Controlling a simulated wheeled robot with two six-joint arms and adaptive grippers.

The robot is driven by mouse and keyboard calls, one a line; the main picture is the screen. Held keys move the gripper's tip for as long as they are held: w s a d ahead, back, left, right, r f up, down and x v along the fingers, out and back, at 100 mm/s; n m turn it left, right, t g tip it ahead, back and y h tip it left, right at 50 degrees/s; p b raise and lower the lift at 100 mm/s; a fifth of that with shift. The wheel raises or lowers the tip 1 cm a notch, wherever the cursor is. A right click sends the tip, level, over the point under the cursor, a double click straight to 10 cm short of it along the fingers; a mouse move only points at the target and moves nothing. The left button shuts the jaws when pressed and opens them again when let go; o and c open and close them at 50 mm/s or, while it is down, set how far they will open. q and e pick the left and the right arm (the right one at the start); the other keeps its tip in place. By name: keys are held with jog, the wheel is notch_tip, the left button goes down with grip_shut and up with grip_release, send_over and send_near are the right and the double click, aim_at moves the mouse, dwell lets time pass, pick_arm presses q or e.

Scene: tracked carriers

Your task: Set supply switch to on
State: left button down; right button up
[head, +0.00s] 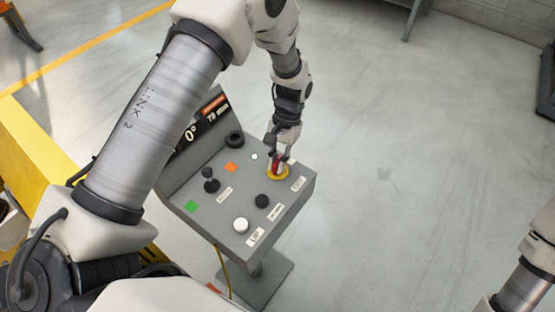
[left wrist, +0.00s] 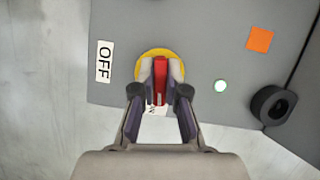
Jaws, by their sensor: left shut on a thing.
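The supply switch is a red handle (left wrist: 161,80) on a yellow round plate (left wrist: 146,60), on a grey control panel (head: 288,208). In the head view the yellow plate (head: 284,176) is near the panel's far right corner. My left gripper (left wrist: 161,88) is shut on the red handle, one finger on each side. In the head view the left gripper (head: 281,157) reaches down onto the switch from above. An "OFF" label (left wrist: 104,62) lies left of the plate in the wrist view. Another label (left wrist: 155,110) is mostly hidden under the gripper. My right gripper is out of view.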

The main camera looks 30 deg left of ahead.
pick_arm(q)
jog(key=shift+f+m+y, duration=0.1)
jog(key=shift+m+y, duration=0.2)
jog(key=shift+m, duration=0.6)
jog(key=c, duration=1.2)
grip_release()
jog(key=shift+w, duration=0.1)
jog(key=v, duration=1.2)
